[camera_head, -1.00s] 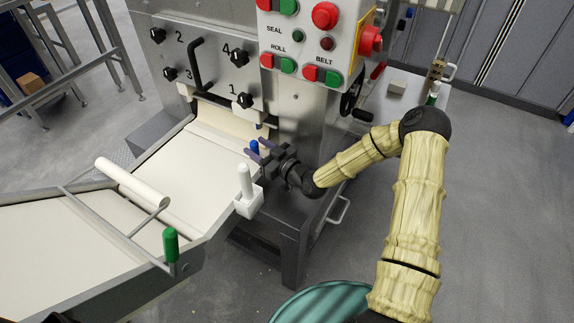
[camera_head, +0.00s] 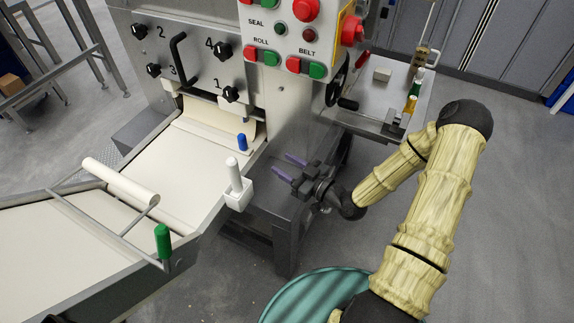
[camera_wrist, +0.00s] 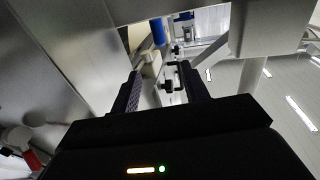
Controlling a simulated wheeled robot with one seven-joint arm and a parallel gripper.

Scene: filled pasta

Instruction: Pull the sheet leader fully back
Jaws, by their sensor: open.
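The blue grip (camera_head: 242,141) stands upright at the right end of the cream sheet leader (camera_head: 205,131), just below the knob panel where the sheet comes out over the belt. The blue grip also shows in the wrist view (camera_wrist: 158,32), beyond my fingers. My gripper (camera_head: 289,166) is open and empty, to the right of the blue grip and clear of it, beside the machine's frame. In the wrist view, my two fingers (camera_wrist: 160,85) stand apart with nothing held between them.
A white upright handle (camera_head: 234,177) on a bracket stands at the belt's right edge, left of my gripper. A cream roller (camera_head: 120,183) and a green handle (camera_head: 162,241) are nearer. The button panel (camera_head: 295,35) is above. A teal bin (camera_head: 315,297) stands below.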

